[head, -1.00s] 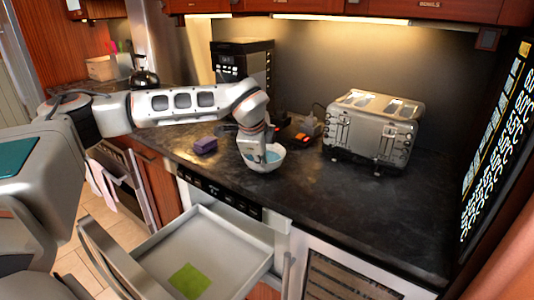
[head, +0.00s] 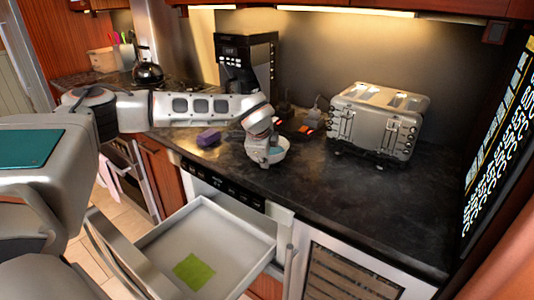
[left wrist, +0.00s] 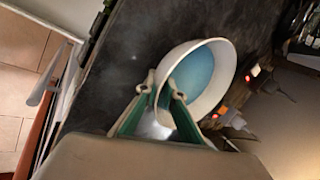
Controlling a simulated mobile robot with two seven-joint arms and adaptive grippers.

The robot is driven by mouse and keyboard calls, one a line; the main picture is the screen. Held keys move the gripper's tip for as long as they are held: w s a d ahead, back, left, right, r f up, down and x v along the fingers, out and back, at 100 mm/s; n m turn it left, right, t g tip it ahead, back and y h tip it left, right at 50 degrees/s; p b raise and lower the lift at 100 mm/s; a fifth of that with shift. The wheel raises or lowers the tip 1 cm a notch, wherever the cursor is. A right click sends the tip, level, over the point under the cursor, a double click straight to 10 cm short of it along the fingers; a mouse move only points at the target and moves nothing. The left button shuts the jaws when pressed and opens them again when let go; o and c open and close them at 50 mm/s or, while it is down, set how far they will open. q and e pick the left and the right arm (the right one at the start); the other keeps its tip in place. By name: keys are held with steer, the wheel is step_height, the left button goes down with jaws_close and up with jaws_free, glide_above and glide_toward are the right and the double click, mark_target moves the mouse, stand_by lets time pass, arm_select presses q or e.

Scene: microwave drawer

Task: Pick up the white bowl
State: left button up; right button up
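The white bowl (head: 281,155) with a blue inside stands on the dark counter, left of the toaster. My left gripper (head: 264,161) is down at the bowl's left side and hides part of it. In the left wrist view the bowl (left wrist: 222,52) shows its blue hollow. The left gripper's green fingers (left wrist: 164,88) are apart, one outside the bowl and one over its inside, with the near rim between them. Whether either finger touches the wall cannot be told. My right gripper is in neither view.
A purple sponge-like block (head: 208,137) lies left of the bowl. A silver toaster (head: 375,122) stands to the right and a coffee machine (head: 246,62) behind. Below the counter, an open drawer (head: 240,240) holds a green square (head: 193,271). The counter's front right is clear.

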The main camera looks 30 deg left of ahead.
arm_select(q)
jaws_close()
steer(key=shift+r, duration=0.1)
steer(key=shift+r, duration=0.15)
